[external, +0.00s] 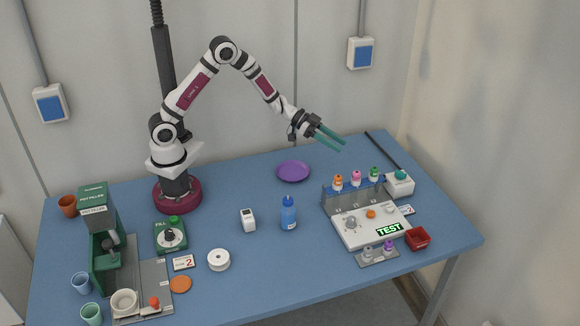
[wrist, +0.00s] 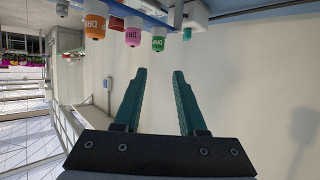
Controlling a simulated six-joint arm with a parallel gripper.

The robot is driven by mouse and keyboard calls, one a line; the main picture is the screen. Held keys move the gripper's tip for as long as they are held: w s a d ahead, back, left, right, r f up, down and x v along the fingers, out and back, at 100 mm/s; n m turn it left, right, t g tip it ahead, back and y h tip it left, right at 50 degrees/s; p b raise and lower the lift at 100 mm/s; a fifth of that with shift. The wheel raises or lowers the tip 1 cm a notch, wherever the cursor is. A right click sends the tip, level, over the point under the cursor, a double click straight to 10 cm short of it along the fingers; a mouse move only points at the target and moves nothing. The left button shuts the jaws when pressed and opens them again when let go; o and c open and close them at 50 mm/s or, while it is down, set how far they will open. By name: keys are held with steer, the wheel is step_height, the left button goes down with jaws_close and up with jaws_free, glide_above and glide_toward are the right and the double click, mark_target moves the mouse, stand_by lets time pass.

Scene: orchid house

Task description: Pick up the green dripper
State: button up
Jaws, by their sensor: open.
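The green dripper (external: 375,173) stands in the rack at the back of the test panel, at the right end of a row with an orange dripper (external: 338,183) and a pink dripper (external: 356,177). In the wrist view the green dripper (wrist: 158,40) shows near the top, beyond my fingertips, with the pink one (wrist: 133,36) and the orange one (wrist: 95,27) to its left. My gripper (external: 332,139) is open and empty, in the air above and to the left of the rack. Its teal fingers (wrist: 156,72) are apart with nothing between them.
A white box with a teal button (external: 399,184) stands close to the right of the green dripper. The test panel (external: 359,236) lies in front of the rack. A red tray (external: 417,238), a blue bottle (external: 288,214) and a purple plate (external: 293,171) are nearby. A dark rod (external: 383,150) lies behind.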

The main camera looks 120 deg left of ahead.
mark_target(374, 171)
steer(key=x, duration=1.5)
steer(key=shift+w+d+f, duration=0.2)
steer(key=shift+d+f, duration=0.05)
steer(key=shift+f, duration=0.1)
jaws_close()
